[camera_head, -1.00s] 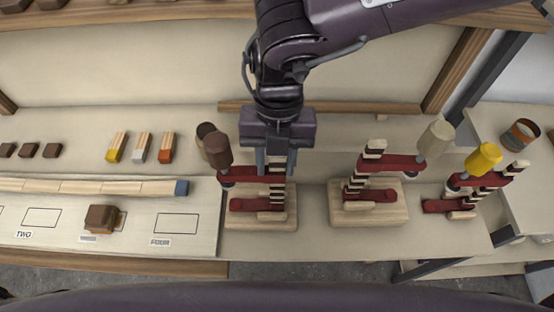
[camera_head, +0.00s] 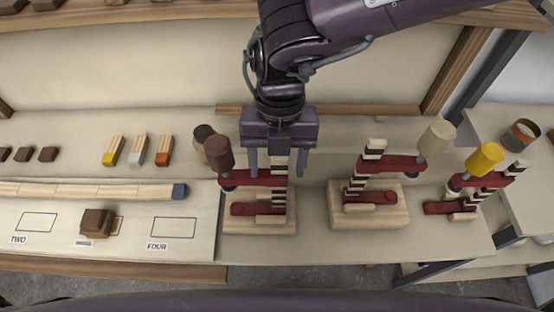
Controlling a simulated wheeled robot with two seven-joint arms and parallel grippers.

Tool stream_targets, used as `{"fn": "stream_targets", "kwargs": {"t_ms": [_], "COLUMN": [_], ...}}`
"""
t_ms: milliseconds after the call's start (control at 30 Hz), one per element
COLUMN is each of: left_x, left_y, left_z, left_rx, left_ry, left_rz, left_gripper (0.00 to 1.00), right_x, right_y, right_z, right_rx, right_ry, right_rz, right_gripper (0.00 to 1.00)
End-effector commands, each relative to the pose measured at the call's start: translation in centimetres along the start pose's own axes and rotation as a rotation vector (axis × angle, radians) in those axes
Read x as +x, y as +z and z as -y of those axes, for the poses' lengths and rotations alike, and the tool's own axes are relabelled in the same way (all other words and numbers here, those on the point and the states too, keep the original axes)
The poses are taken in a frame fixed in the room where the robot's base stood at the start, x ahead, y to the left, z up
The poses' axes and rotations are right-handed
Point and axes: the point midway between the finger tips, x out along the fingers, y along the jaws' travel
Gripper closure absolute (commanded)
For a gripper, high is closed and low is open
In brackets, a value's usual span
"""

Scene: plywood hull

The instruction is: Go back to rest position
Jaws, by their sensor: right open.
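My right gripper (camera_head: 277,168) hangs down from the top of the view, open, with its two fingers apart. Its fingers are above or around the upper part of the left-hand red and striped stand (camera_head: 262,208), which has a brown knob (camera_head: 218,152); I cannot tell if they touch. I see nothing held between the fingers. My left gripper is not in view.
Two similar stands, one with a cream knob (camera_head: 436,138) and one with a yellow knob (camera_head: 484,158), are on the right. On the left are a marked board (camera_head: 125,222), a brown block (camera_head: 97,222) and three colour-tipped blocks (camera_head: 138,150).

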Motion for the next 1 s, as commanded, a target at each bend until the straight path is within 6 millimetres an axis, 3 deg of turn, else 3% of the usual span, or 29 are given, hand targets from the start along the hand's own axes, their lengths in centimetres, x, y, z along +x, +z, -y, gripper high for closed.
{"fn": "stream_targets", "kwargs": {"t_ms": [400, 733, 867, 1000], "left_x": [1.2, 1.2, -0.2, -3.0], "left_y": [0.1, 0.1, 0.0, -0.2], "left_z": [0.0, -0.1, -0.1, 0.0], "left_rx": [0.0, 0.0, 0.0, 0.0], "left_ry": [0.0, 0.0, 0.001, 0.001], "left_rz": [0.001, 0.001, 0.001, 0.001], "left_gripper": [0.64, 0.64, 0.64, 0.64], "right_x": [-6.4, -7.6, -8.9, -11.7], "right_y": [0.1, 0.0, -0.3, -0.9], "right_z": [0.0, 0.0, -0.1, -0.1], "right_rx": [0.001, 0.0, 0.0, 0.0], "right_ry": [0.003, 0.002, 0.003, 0.003], "right_rz": [0.004, 0.001, 0.002, 0.002], "right_gripper": [0.4, 0.4, 0.4, 0.4]}}
